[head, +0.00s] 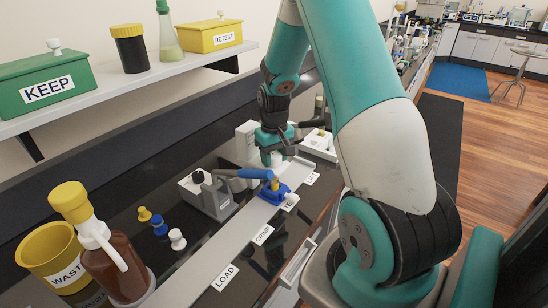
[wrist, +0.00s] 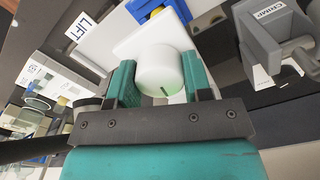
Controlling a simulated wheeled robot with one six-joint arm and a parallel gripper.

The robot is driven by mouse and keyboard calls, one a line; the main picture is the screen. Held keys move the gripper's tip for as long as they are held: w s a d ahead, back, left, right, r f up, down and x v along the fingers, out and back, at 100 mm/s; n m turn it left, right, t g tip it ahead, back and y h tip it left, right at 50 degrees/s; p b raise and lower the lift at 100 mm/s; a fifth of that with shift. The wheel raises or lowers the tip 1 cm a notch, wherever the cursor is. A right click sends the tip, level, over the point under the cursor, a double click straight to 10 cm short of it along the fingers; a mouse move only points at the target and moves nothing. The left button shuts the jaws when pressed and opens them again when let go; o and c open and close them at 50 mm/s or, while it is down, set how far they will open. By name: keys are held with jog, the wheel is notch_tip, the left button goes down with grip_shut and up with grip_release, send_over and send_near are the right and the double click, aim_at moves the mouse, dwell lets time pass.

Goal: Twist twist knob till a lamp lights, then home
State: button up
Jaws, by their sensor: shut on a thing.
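The twist knob is a white round knob with a short dark green mark near its end. It shows in the wrist view (wrist: 160,72) and, partly hidden, under my gripper in the head view (head: 275,159). My gripper (wrist: 160,84) has its two teal fingers closed on either side of the knob. It also shows in the head view (head: 275,152), pointing down at the far end of the bench rail. The knob stands in front of a white plate in the wrist view. I cannot make out a lit lamp in either view.
A blue block with a yellow part (head: 274,188) sits on the rail near my gripper. A grey crimp device with a blue lever (head: 215,192) stands left of it. A brown bottle (head: 115,262) and yellow WASTE bin (head: 52,255) are at front left. A shelf (head: 150,85) runs above.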

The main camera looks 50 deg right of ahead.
aim_at(274, 155)
jog(key=o, duration=0.9)
jog(key=shift+r, duration=0.1)
notch_tip(274, 155, up, 17)
jog(key=b, duration=0.3)
jog(key=shift+r, duration=0.15)
